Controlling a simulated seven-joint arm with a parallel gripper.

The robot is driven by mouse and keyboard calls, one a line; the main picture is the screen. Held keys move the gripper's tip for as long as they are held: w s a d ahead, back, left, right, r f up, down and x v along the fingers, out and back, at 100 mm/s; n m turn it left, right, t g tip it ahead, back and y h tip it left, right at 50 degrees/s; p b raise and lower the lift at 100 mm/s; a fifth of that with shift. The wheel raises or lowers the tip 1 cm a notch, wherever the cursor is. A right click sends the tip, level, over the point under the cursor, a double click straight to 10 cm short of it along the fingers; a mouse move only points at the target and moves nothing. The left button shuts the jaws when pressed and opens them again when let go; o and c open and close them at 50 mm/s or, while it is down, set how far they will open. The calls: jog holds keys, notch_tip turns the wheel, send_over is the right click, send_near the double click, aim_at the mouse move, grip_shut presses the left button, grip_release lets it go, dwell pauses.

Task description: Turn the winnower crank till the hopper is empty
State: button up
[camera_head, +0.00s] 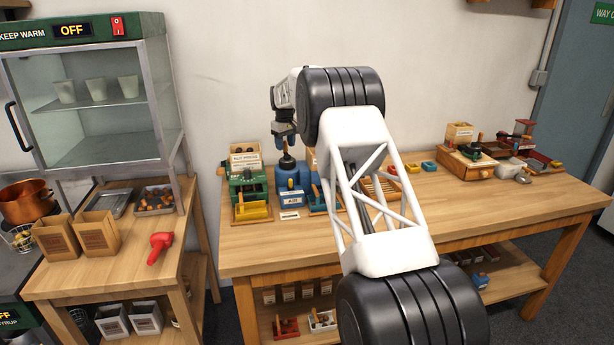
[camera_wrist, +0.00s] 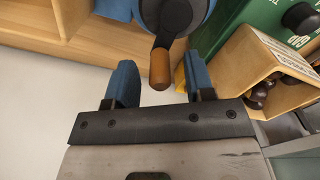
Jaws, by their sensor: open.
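The blue machine (camera_head: 291,180), which I take to be the winnower, stands at the left of the long wooden bench. In the wrist view a dark crank arm (camera_wrist: 176,16) with a brown wooden handle (camera_wrist: 160,70) is mounted on a round blue part. My gripper (camera_head: 286,140) is above this machine. In the wrist view my gripper (camera_wrist: 158,66) is open, with one blue finger on each side of the handle and a gap on both sides. The inside of the winnower's hopper is hidden, so I cannot tell how full it is.
A green machine (camera_head: 240,187) stands close beside the blue one. Its wooden box (camera_wrist: 262,68) holds dark round nuts in the wrist view. My arm hides part of the bench. Wooden equipment (camera_head: 466,164) stands at the right. The bench front (camera_head: 270,235) is clear.

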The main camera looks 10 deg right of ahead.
jog(key=shift+r, duration=3.3)
grip_shut()
